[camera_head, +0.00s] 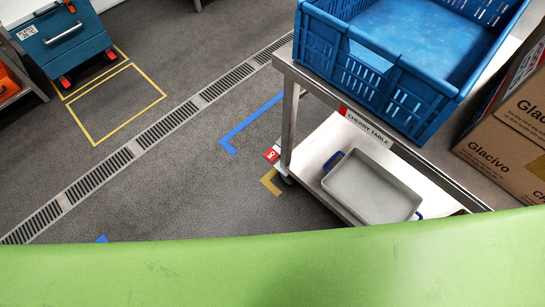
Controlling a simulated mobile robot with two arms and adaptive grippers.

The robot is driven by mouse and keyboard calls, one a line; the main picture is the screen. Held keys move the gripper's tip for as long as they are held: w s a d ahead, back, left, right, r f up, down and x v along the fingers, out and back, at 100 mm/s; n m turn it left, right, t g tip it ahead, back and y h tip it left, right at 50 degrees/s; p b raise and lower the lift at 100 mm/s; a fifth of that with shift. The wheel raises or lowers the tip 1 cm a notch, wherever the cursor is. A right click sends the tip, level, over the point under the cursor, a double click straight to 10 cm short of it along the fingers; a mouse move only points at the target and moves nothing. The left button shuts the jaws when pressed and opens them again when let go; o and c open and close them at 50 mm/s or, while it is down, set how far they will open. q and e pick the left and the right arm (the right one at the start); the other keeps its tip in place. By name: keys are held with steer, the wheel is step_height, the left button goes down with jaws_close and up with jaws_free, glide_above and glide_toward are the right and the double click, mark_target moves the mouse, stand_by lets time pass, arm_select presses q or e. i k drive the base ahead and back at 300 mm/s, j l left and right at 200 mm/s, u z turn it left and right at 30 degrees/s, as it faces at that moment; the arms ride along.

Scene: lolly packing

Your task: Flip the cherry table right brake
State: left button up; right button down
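The cherry table (437,161) is a steel table at the right, with a label reading "CHERRY TABLE" (368,127) on its edge. A red brake tab (271,155) marked with white letters, seemingly "ON", sticks out low by the table's near-left leg (290,125). It is the only brake of this table that I can make out. The other casters are hidden. Neither of my grippers shows in the head view.
A blue crate (318,45) and Glacivo boxes (497,150) stand on the table. A grey tray (368,188) lies on its lower shelf. A teal cart (62,42) stands top left. A green surface (270,270) spans the bottom. The drain-crossed floor is clear.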

mark_target(274, 152)
steer(key=i+j+z, duration=0.15)
steer(key=j+z, duration=0.15)
steer(key=z, duration=0.15)
steer(key=j+z, duration=0.4)
steer(key=i+j+z, duration=0.1)
steer(key=j+z, duration=0.15)
steer(key=z, duration=0.2)
steer(key=j+z, duration=0.1)
steer(key=j, duration=0.65)
steer(key=j+z, duration=0.1)
steer(key=j, duration=0.65)
steer(key=k+j+z, duration=0.1)
steer(key=j, duration=0.65)
steer(key=k+j+z, duration=0.1)
steer(key=j, duration=0.65)
